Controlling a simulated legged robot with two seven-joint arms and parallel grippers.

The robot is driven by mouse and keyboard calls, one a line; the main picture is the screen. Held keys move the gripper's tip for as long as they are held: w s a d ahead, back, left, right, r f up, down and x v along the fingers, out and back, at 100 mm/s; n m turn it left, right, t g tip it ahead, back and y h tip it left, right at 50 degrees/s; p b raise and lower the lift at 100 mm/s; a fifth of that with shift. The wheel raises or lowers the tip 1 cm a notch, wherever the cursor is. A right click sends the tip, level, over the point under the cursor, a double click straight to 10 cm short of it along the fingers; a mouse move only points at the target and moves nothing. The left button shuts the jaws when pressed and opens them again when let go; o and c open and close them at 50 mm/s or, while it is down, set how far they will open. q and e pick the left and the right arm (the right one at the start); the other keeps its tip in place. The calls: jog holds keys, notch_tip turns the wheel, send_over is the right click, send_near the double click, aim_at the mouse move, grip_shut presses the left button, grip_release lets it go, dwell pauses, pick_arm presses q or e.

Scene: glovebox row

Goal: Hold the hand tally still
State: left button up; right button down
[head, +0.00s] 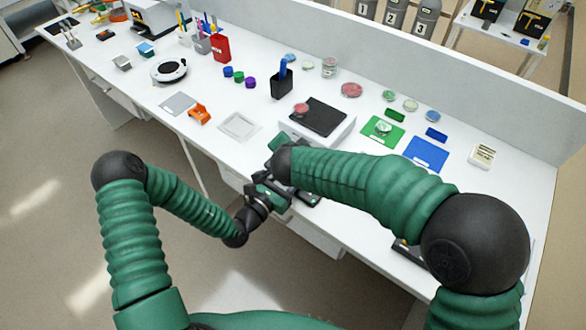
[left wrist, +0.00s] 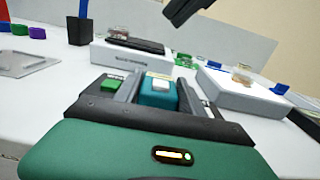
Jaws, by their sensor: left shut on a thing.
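The hand tally (left wrist: 158,91) is a small teal block with a pale top. In the left wrist view it sits between the two grey fingers of my left gripper (left wrist: 160,96), which is shut on it. In the head view my left gripper (head: 272,192) is at the table's front edge, and the tally cannot be made out there. My right arm reaches in from the right and ends just above my left gripper, covering much of that spot. A dark part that looks like my right gripper (left wrist: 186,10) hangs above the tally in the left wrist view, apart from it; its jaw state is unclear.
A white scale with a dark plate (head: 318,116) carries a red dish behind the grippers. A green mat (head: 372,138) and a blue mat (head: 426,154) lie to the right. A black pen cup (head: 282,84), white tray (head: 240,126) and orange holder (head: 200,115) stand left.

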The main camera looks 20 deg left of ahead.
dwell(0.9)
notch_tip(320, 180, up, 4)
jog(key=shift+f, duration=0.15)
jog(key=shift+f, duration=4.45)
jog(key=shift+f, duration=0.35)
